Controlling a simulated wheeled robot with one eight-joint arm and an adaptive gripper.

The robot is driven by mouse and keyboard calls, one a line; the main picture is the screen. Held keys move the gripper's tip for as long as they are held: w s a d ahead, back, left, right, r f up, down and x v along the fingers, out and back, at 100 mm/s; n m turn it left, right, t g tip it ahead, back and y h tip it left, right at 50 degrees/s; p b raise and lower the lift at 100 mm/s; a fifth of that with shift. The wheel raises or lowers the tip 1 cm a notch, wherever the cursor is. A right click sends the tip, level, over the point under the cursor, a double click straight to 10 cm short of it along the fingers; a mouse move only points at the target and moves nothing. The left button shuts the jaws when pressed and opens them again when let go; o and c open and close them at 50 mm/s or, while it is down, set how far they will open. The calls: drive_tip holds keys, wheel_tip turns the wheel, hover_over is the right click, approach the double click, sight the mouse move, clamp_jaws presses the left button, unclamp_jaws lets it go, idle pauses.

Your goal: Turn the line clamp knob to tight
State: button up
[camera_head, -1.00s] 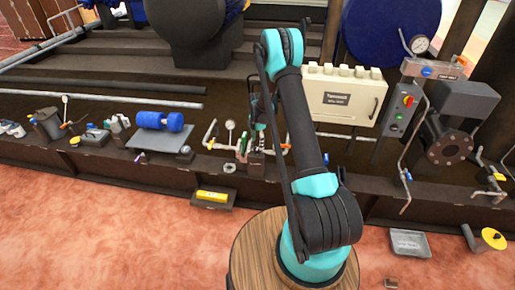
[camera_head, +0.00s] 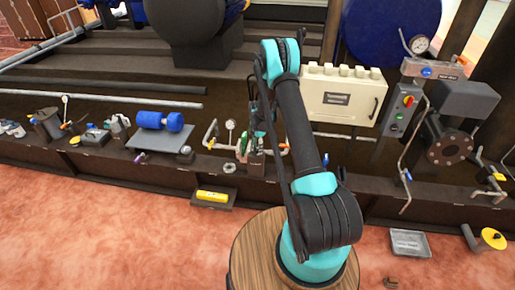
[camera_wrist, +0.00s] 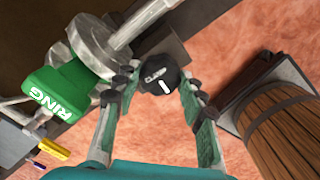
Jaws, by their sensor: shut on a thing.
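The line clamp knob (camera_wrist: 157,76) is a round black knob in the wrist view, with white lettering that looks like "CLAMP" and a short white pointer mark slanting across its face. My gripper (camera_wrist: 159,88) is shut on it, with one finger at its left side and one at its right. In the head view my gripper (camera_head: 256,130) is down at the pipe fittings behind the dark ledge. The knob is hidden there by the gripper and arm. I cannot read any tight mark.
A green part lettered "RING" (camera_wrist: 62,92) and a grey metal fitting (camera_wrist: 98,45) stand close left of my gripper. A cream box (camera_head: 342,97) is behind and right of the arm. A yellow cylinder (camera_head: 211,196) lies in a tray in front of the ledge.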

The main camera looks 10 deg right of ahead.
drive_tip(key=shift+c, duration=0.9)
drive_tip(key=shift+m, duration=0.3)
drive_tip(key=m, duration=0.5)
drive_tip(key=shift+m, duration=0.3)
drive_tip(key=m, duration=1)
drive_tip(key=shift+m, duration=0.4)
drive_tip(key=m, duration=0.3)
drive_tip(key=shift+m, duration=0.3)
drive_tip(key=m, duration=0.6)
drive_tip(key=shift+m, duration=0.4)
